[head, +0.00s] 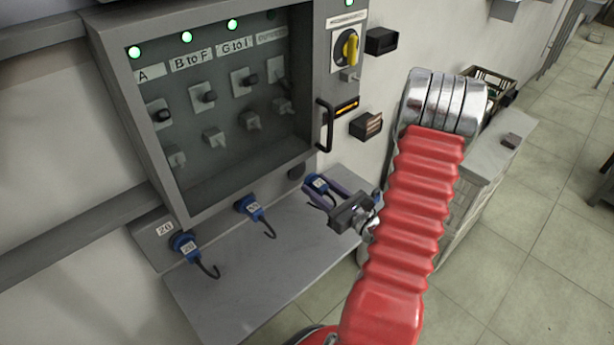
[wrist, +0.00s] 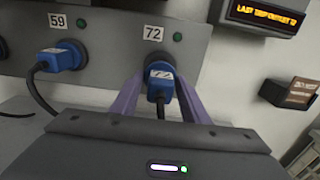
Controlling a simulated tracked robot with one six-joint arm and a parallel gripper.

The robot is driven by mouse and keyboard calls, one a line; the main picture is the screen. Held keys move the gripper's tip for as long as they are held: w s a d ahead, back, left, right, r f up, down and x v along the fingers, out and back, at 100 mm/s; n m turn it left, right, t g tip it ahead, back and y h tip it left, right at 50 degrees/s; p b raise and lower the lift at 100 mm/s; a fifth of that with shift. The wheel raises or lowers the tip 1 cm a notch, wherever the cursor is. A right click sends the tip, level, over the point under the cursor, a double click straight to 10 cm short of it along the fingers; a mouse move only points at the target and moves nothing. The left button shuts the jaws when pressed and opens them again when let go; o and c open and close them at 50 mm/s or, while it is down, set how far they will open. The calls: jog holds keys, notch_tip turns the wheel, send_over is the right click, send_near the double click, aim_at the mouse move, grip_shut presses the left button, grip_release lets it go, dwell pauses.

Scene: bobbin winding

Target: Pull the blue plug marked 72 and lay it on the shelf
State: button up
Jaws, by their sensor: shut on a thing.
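The blue plug (head: 318,185) is between the purple fingers of my gripper (head: 326,190), which is shut on it. In the wrist view the plug (wrist: 160,76) carries a white label, its number hard to read, and a dark cable end points toward me. The plate marked 72 (wrist: 153,34) is just above it. In the head view a dark round socket (head: 296,172) shows bare behind the plug, which looks apart from it, in the air over the grey shelf (head: 235,275). The shelf under my gripper is partly hidden.
Two other blue plugs sit in the panel: one by the plate 26 (head: 186,245), one in the middle (head: 250,208), beside the plate 59 (wrist: 58,21). Their cables hang over the shelf. The cabinet handle (head: 325,125) juts out above. The shelf's front is clear.

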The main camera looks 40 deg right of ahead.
jog(key=shift+s, duration=0.55)
dwell(0.4)
